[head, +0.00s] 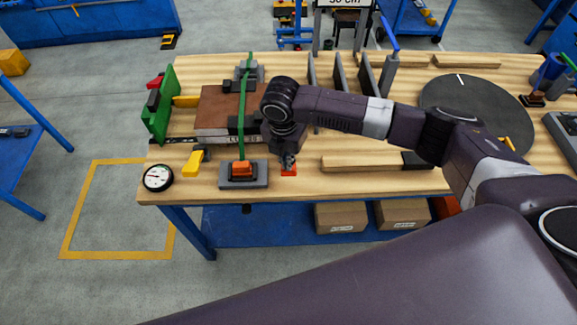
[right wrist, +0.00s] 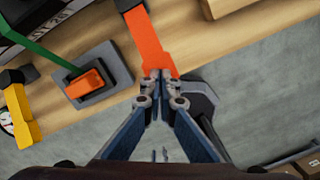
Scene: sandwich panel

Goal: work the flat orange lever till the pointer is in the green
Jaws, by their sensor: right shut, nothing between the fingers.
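The flat orange lever (right wrist: 147,40) shows as a long bar in the right wrist view; in the head view only a short end (head: 289,172) shows below my right gripper. My right gripper (head: 289,160) points down over the lever. In the right wrist view its fingertips (right wrist: 160,76) are together, at or just above the lever's near end; I cannot tell if they touch it. Nothing is between them. The round white gauge (head: 158,178) lies at the table's front left corner; its pointer is too small to read. My left gripper is not in view.
A grey block with an orange piece (head: 242,170) and green strap (head: 248,110) stands left of the lever. A yellow-handled tool (head: 194,161) lies beyond it. The strap crosses a stack of panels (head: 220,107). A wooden bar (head: 362,162) lies right; a dark disc (head: 465,103) is farther right.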

